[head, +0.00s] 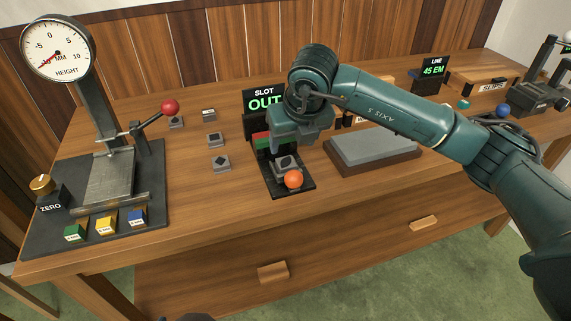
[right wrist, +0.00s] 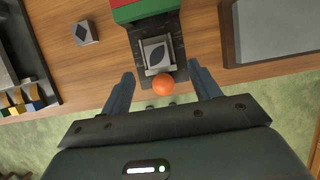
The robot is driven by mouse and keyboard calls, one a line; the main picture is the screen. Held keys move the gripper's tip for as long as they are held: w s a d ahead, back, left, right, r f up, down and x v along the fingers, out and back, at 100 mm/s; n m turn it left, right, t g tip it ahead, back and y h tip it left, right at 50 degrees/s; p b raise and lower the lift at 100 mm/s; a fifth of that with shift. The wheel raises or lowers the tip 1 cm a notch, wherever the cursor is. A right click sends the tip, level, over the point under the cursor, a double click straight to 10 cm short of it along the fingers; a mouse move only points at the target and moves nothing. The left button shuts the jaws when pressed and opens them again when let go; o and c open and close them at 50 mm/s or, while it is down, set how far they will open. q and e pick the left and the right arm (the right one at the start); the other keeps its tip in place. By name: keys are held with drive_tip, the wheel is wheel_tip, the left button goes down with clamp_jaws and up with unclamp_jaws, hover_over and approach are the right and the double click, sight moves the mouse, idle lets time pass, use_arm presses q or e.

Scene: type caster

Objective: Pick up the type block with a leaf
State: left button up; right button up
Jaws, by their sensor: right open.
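The type block with a leaf (right wrist: 157,54) is a grey block with a dark pointed-oval mark on its top face. It sits on the black slot stand (right wrist: 174,23), just behind an orange ball (right wrist: 163,84). In the head view the block (head: 287,164) shows just below my right gripper (head: 288,147). In the right wrist view my right gripper (right wrist: 161,70) is open and empty. Its fingers are spread left and right of the ball, and the block lies ahead between their lines. My left gripper is not in view.
Several other type blocks stand left of the slot stand, one with a diamond (head: 220,162). A height gauge (head: 110,175) is at the left. A grey stone slab (head: 375,146) lies close right of the stand. Red and green pieces (right wrist: 140,9) sit behind the block.

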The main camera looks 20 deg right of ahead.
sight(286, 162)
drive_tip(key=x, duration=0.5)
drive_tip(key=p+x, duration=0.1)
drive_tip(key=x, duration=0.1)
drive_tip(key=shift+s+a+f, duration=0.1)
drive_tip(key=shift+a+f, duration=0.25)
drive_tip(key=c, duration=1.2)
wheel_tip(286, 162, up, 10)
drive_tip(key=shift+r+b, duration=0.1)
drive_tip(key=shift+b, duration=0.4)
drive_tip(key=o, duration=0.6)
drive_tip(key=c, duration=0.7)
